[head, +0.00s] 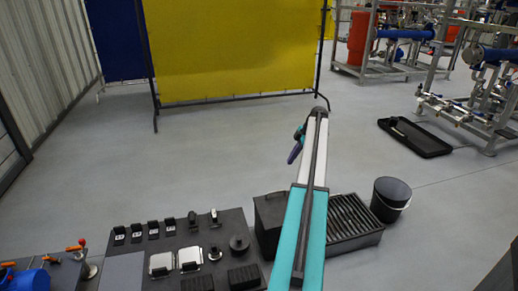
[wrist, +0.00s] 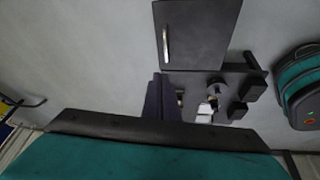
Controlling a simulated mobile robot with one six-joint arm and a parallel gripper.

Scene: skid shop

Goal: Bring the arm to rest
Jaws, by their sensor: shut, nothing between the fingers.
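My arm (head: 310,200), teal and white, reaches up and away from the bottom of the head view. My gripper (head: 294,153) hangs at the left of the arm's far end, small and partly hidden by it. Its dark purple fingers (wrist: 162,98) also show in the wrist view, pointing up from behind a dark bar. They look closed together, with nothing seen between them. The gripper appears clear of the objects around it.
A dark workbench (head: 125,262) with small parts stands at the lower left. A dark ribbed crate (head: 352,222) and black bucket (head: 390,198) are right of my arm. A yellow screen (head: 235,50) stands beyond. A black tray (head: 415,138) lies on open floor.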

